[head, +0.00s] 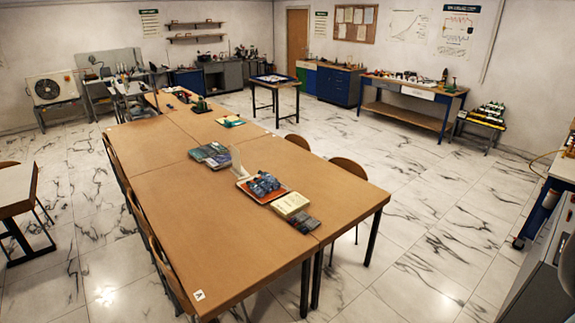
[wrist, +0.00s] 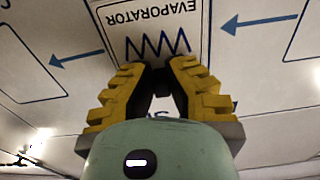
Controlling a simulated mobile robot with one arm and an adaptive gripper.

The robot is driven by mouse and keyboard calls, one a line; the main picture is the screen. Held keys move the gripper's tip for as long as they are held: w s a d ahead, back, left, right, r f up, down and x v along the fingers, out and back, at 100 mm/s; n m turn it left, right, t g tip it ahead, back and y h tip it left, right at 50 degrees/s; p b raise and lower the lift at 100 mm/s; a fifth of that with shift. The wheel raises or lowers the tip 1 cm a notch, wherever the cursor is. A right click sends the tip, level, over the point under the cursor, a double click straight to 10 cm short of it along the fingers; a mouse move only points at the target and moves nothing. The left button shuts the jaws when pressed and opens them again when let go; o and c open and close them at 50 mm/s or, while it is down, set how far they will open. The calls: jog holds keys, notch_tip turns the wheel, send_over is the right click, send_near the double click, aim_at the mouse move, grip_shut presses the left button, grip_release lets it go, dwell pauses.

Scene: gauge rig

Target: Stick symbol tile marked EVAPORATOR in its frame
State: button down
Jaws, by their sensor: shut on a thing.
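In the wrist view, the white tile marked EVAPORATOR (wrist: 146,20), with a dark blue zigzag, is at the fingertips of my gripper (wrist: 166,66). Its lettering appears upside down. My gripper's yellow stepped fingers are shut on the tile at its zigzag edge; the fingertips hide part of that edge. The tile lies in front of or against a pale board (wrist: 75,95), between two blue arrows. I cannot tell whether it touches the board. The frame around the tile's place is mostly hidden behind it. The head view does not show my gripper.
In the wrist view, blue arrows (wrist: 76,58) and (wrist: 262,21) flank the tile, with outlined frames (wrist: 28,72) beyond. In the head view, a long brown table (head: 150,220) bears boxes and trays; chairs stand beside it. Marble floor (head: 400,200) is open to the right.

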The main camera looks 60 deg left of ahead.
jog(key=shift+d, duration=0.65)
dwell(0.8)
jog(key=shift+c, duration=1.9)
grip_release()
jog(key=a+b, duration=0.2)
jog(key=a, duration=0.7)
jog(key=shift+s+b, duration=0.25)
jog(key=shift+b, duration=0.1)
